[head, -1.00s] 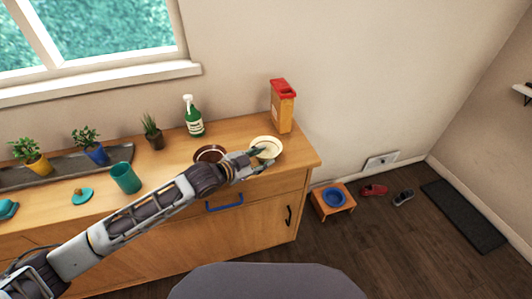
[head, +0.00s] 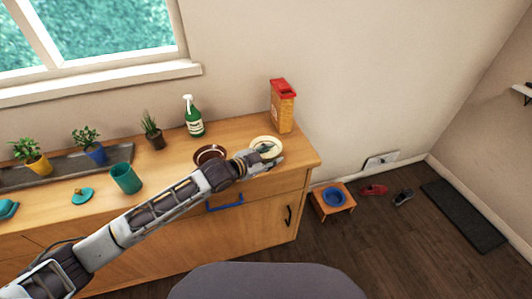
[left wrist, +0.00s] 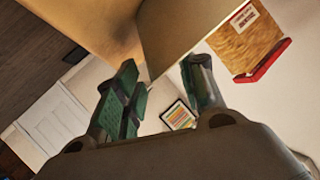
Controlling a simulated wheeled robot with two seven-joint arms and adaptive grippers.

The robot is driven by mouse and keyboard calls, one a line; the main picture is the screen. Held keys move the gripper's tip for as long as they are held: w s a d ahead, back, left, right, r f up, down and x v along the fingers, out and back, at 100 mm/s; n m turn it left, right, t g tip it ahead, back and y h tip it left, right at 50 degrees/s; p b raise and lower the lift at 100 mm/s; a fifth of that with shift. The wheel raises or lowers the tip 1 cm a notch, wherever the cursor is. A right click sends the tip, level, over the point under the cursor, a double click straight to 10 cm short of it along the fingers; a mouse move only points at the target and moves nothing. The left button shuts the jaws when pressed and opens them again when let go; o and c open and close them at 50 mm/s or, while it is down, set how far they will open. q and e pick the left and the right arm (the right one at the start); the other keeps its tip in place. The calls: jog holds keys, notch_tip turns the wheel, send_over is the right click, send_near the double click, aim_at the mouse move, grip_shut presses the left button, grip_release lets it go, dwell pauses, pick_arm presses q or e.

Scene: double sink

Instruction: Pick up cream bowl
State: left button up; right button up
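The cream bowl (head: 258,141) sits upright near the right end of the wooden counter. My left gripper (head: 269,156) is at its front right rim, with one finger over the inside of the bowl and the other outside. In the left wrist view the two green-padded fingers (left wrist: 162,78) are apart, and the bowl's pale wall (left wrist: 180,28) reaches in between them. I cannot see either finger pressing on the wall. My right gripper is not in view.
A brown bowl (head: 209,153) stands just left of the cream bowl, close to my left wrist. An orange box with a red top (head: 283,107) stands behind; it also shows in the left wrist view (left wrist: 246,40). A green spray bottle (head: 194,120) stands at the back.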

pick_arm(q)
grip_shut()
jog(key=shift+r, duration=0.1)
dwell(0.3)
notch_tip(320, 180, up, 9)
jog(key=shift+f, duration=0.15)
jog(key=shift+r, duration=0.6)
jog(key=shift+f, duration=0.1)
dwell(0.5)
